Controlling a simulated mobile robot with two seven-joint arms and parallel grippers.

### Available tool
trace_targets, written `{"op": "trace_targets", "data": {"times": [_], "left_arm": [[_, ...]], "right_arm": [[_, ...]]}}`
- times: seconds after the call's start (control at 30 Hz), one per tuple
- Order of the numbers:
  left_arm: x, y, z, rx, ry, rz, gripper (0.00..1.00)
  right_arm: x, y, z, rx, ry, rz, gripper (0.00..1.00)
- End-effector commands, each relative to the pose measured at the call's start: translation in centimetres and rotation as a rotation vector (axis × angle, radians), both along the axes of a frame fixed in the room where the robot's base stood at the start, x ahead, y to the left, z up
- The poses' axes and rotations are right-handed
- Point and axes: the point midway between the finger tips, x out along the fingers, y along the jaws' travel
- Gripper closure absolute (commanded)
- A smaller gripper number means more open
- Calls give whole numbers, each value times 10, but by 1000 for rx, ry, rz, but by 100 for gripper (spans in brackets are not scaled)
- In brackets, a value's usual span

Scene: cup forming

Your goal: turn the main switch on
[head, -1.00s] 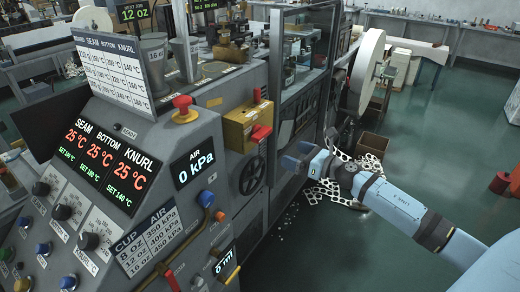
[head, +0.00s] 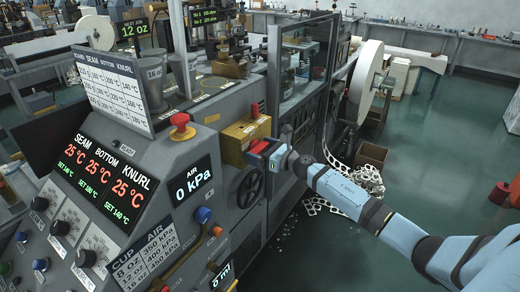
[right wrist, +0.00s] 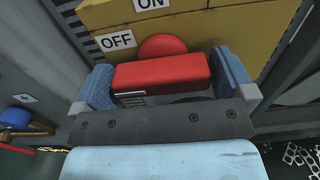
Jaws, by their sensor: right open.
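The main switch is a yellow box (head: 238,139) on the machine's side with a red handle (head: 259,147). In the right wrist view the box (right wrist: 215,14) carries an OFF label beside the handle's round hub and an ON label higher up. The red handle (right wrist: 160,74) lies across the view, its hub just behind it, at the level of OFF. My right gripper (right wrist: 164,80) is open, with one blue finger on each side of the handle. Whether the fingers touch it I cannot tell. In the head view my right gripper (head: 272,156) is at the handle. My left gripper is not in view.
A black handwheel (head: 250,187) sits just below the switch. A red mushroom button (head: 181,127) and the sloped control panel with displays are to the left. A large white paper roll (head: 366,80) stands behind my right arm. The green floor at right is mostly clear.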

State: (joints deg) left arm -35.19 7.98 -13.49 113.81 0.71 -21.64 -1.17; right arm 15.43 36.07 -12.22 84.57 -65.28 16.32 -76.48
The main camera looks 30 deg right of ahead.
Motion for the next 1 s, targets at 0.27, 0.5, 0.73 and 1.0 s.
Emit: {"op": "trace_targets", "data": {"times": [0.27,0.5,0.73,1.0], "left_arm": [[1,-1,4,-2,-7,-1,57],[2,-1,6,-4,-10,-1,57],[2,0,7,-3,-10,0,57],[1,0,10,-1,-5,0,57]], "right_arm": [[2,1,0,0,0,0,0],[2,1,0,1,0,0,32],[2,1,0,22,9,0,32],[2,1,2,150,62,-1,32]]}}
